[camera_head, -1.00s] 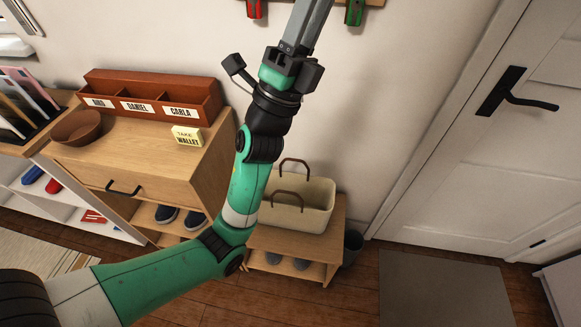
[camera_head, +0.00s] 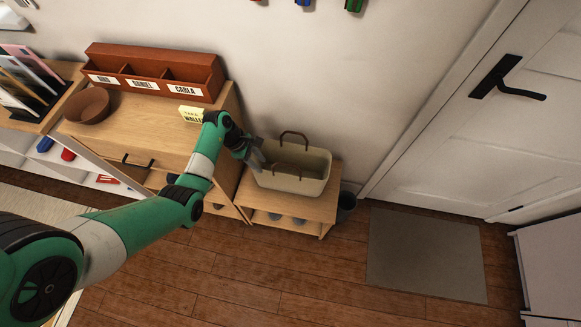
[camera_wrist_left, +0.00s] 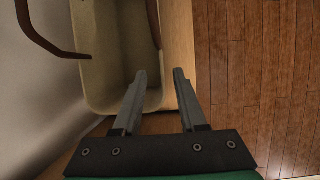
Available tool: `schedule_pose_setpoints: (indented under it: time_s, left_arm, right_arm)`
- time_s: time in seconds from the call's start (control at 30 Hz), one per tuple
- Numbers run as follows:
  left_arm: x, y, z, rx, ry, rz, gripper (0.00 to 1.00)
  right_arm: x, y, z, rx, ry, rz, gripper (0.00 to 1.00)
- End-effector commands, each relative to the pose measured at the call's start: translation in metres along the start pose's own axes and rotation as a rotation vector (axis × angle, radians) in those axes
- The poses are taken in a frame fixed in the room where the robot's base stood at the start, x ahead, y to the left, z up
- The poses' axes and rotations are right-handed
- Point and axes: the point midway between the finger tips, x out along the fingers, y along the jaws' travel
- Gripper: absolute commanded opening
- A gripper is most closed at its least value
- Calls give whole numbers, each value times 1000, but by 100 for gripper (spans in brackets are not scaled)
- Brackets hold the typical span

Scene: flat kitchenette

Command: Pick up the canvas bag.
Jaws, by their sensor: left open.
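The canvas bag (camera_head: 308,178) is cream with two brown loop handles and stands upright and open on the small wooden bench (camera_head: 262,202). My left gripper (camera_head: 258,158) is at the bag's left end, near its rim. In the left wrist view the two fingers (camera_wrist_left: 160,80) are open and spread, with the bag's near end wall and corner (camera_wrist_left: 118,92) by the left finger and the bench top by the right one. I cannot tell whether a finger touches the bag. Both handles are free of the fingers. My right gripper is not in view.
A wooden cabinet (camera_head: 150,130) with a red-brown organizer (camera_head: 150,70), a bowl (camera_head: 88,106) and a yellow note block (camera_head: 190,114) stands left of the bench. A dark bin (camera_head: 346,204) is right of it. The floor in front is clear.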

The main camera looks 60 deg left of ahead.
Motion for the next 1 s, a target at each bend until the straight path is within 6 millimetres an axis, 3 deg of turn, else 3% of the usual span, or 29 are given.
schedule_pose_setpoints:
  time_s: [0.03, 0.1, 0.43, 0.7, 0.93, 1.0]
  left_arm:
    - [18, -1, -2, 2, 0, -3, 41]
    - [30, 0, -2, 2, 0, -1, 41]
    - [46, 0, -1, 2, -1, 2, 41]
    - [90, -3, -4, 1, -1, 2, 41]
    - [90, -3, -2, 0, -1, 3, 41]
    - [90, -3, -2, 0, -1, 3, 32]
  right_arm:
    - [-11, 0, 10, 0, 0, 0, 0]
    - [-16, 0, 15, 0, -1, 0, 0]
    - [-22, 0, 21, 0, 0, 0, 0]
    - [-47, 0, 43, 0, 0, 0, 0]
    - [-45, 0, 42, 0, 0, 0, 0]
    - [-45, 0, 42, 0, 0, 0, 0]
